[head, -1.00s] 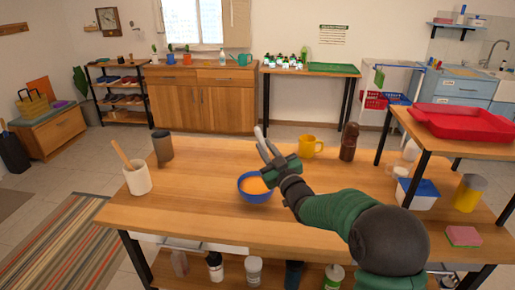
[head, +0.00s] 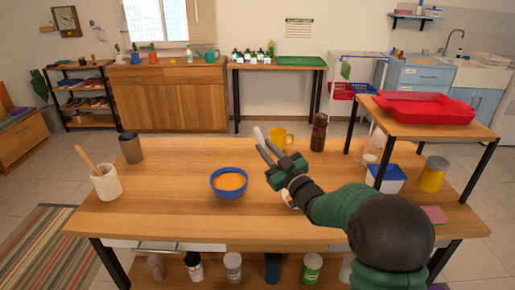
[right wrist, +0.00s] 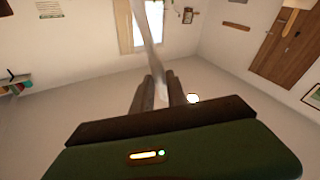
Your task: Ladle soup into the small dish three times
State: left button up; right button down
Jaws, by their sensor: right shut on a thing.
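A blue bowl (head: 217,192) with orange soup (head: 230,181) stands on the wooden table, left of my right gripper. My right gripper (head: 269,150) is shut on a pale, slim utensil (head: 259,134) and holds it above the table, to the right of the bowl. The utensil also shows between the fingers in the right wrist view (right wrist: 148,40); I cannot see its scooping end. A small white thing (head: 288,198) is mostly hidden behind my right wrist; it may be the small dish. My left gripper is not in view.
A yellow mug (head: 282,136) and a brown bottle (head: 319,132) stand behind the gripper. A white crock (head: 106,183) and a grey cup (head: 131,148) are at the left. A raised shelf with a red tray (head: 424,109) is at the right. The table's front left is clear.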

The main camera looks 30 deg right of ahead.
jog(key=s+d, duration=0.4)
jog(key=f+g+p, duration=0.1)
jog(key=p, duration=0.1)
jog(key=w+d+f+m+g+p, duration=0.1)
jog(key=p, duration=0.2)
jog(key=w+d+f+m+p, duration=0.1)
jog(key=p, duration=0.1)
jog(key=shift+w+f+g+p, duration=0.15)
jog(key=shift+f+g+p, duration=0.2)
jog(key=shift+g+p, duration=0.05)
jog(key=w+d+f+m+g+y+p, duration=0.3)
jog(key=w+d+f+m+g+p, duration=0.3)
jog(key=p, duration=0.5)
jog(key=w+f+g, duration=0.1)
jog(key=w+g, duration=0.1)
jog(key=g, duration=0.1)
jog(key=shift+d+y+p, duration=0.3)
jog(key=shift+y, duration=0.1)
dwell(3.4)
